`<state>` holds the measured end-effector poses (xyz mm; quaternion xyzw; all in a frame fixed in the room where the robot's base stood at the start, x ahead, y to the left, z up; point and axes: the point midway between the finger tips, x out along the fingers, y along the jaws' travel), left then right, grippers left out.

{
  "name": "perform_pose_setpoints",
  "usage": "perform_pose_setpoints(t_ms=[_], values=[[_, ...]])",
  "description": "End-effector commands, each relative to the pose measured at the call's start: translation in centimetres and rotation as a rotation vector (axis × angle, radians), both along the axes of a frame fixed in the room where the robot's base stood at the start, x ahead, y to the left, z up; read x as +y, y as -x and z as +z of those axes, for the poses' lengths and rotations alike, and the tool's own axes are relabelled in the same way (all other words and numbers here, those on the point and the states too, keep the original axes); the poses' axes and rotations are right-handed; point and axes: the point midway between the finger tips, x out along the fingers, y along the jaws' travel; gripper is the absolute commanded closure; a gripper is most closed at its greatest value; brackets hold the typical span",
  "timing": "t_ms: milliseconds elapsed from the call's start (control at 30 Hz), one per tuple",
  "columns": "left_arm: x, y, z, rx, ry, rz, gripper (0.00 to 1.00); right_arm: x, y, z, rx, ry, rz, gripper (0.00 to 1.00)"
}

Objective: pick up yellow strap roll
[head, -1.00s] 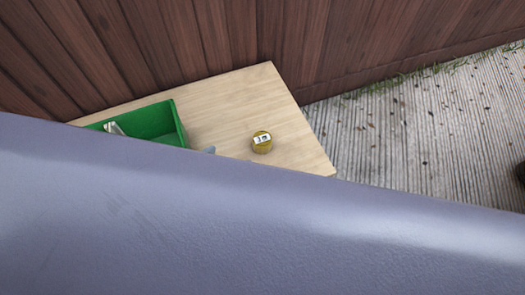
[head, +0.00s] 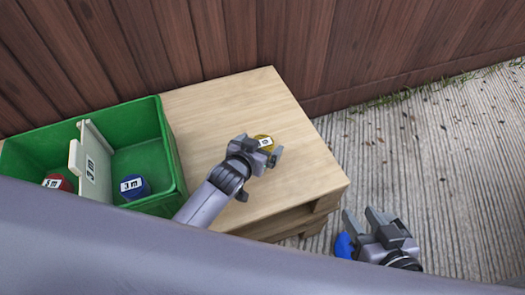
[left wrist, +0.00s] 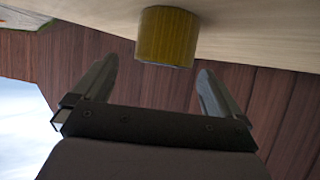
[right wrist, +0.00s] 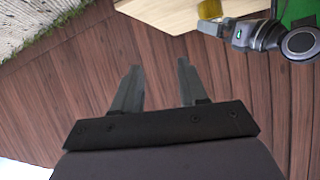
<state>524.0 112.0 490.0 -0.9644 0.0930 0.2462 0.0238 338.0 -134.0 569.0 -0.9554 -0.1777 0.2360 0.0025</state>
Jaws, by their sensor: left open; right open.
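The yellow strap roll (head: 264,141) sits on the wooden table (head: 235,100), partly hidden behind my left gripper in the head view. My left gripper (head: 262,160) is open right beside the roll, with nothing held. In the left wrist view the roll (left wrist: 167,38) appears just beyond the open fingertips (left wrist: 157,72), roughly centred between them. My right gripper (head: 364,218) is open and empty, off the table's right side. In the right wrist view the roll (right wrist: 209,9) shows at the top edge, near my left gripper (right wrist: 222,30).
A green crate (head: 176,165) on the table's left has a white divider (head: 88,160), a red roll (head: 58,183) and a blue roll (head: 134,187). A wooden fence (head: 230,35) stands behind. A grey-purple surface (head: 200,255) fills the foreground. A blue object (head: 343,246) shows beside my right gripper.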

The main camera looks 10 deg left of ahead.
Motion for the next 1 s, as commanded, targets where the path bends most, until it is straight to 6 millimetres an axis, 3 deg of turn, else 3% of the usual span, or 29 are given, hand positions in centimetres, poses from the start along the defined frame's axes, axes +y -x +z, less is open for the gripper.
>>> perform_pose_setpoints(t_ms=[233, 400, 700, 733, 900, 1000], values=[[-0.2, -2.4, -2.4, 0.000, -0.001, 0.000, 0.00, 1.7, -0.7, -0.8, -0.002, -0.101, 0.022, 0.57], [-0.5, -3.9, -3.1, -0.001, 0.001, -0.001, 0.00, 2.4, -0.9, -0.9, 0.003, -0.152, 0.035, 0.57], [-0.6, -4.3, -3.1, 0.000, 0.000, -0.001, 0.00, 2.6, -0.9, -0.7, 0.005, -0.166, 0.040, 0.57], [-0.6, -4.3, -3.1, 0.000, 0.000, -0.001, 0.03, 2.6, -0.9, -0.7, 0.005, -0.166, 0.039, 0.57], [-0.6, -4.2, -3.1, 0.000, 0.000, -0.001, 0.59, 2.6, -0.9, -0.7, 0.005, -0.166, 0.039, 0.57], [-0.6, -4.3, -3.0, -0.002, 0.001, -0.002, 0.62, 2.6, -0.9, -0.7, 0.005, -0.165, 0.038, 0.57]])
